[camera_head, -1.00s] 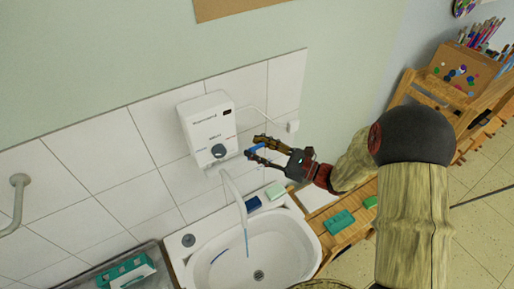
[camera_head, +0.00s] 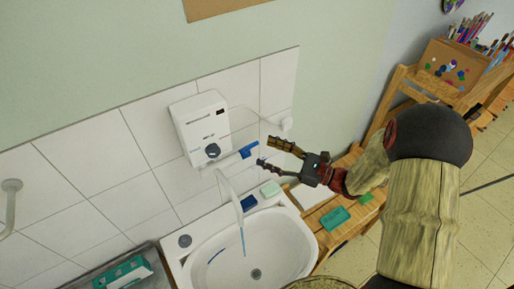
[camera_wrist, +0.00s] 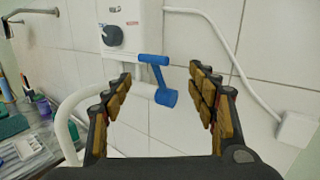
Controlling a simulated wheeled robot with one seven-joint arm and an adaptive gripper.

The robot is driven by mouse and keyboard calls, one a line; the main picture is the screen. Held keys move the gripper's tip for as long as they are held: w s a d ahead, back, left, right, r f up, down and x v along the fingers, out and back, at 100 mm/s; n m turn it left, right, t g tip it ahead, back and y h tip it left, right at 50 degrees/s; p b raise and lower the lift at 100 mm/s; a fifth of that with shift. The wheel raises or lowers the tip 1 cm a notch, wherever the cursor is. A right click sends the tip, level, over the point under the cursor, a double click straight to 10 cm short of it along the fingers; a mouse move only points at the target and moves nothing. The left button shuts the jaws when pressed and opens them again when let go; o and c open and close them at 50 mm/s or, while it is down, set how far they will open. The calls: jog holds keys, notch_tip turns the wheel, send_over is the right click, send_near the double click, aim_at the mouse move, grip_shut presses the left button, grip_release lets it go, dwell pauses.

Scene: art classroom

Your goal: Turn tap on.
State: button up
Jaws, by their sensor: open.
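The blue tap lever (camera_head: 248,150) sticks out to the right of the white heater unit (camera_head: 203,128) on the tiled wall. It also shows in the wrist view (camera_wrist: 157,82), ahead of my fingers. The white curved spout (camera_head: 228,190) hangs over the sink (camera_head: 220,262). A thin bluish streak, which looks like running water, drops from its end. My gripper (camera_head: 266,152) is open and empty, just right of the lever and apart from it. In the wrist view my gripper (camera_wrist: 160,78) has its fingers spread on either side of the lever in the picture.
A blue block (camera_head: 249,203) and a pale green block (camera_head: 270,189) lie on the sink's back rim. A green box (camera_head: 334,218) lies on the wooden bench at right. A white cable runs to a wall box (camera_wrist: 297,130) right of the lever.

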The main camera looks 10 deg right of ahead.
jog(key=v, duration=0.5)
jog(key=shift+s+d, duration=0.2)
jog(key=shift+d, duration=0.05)
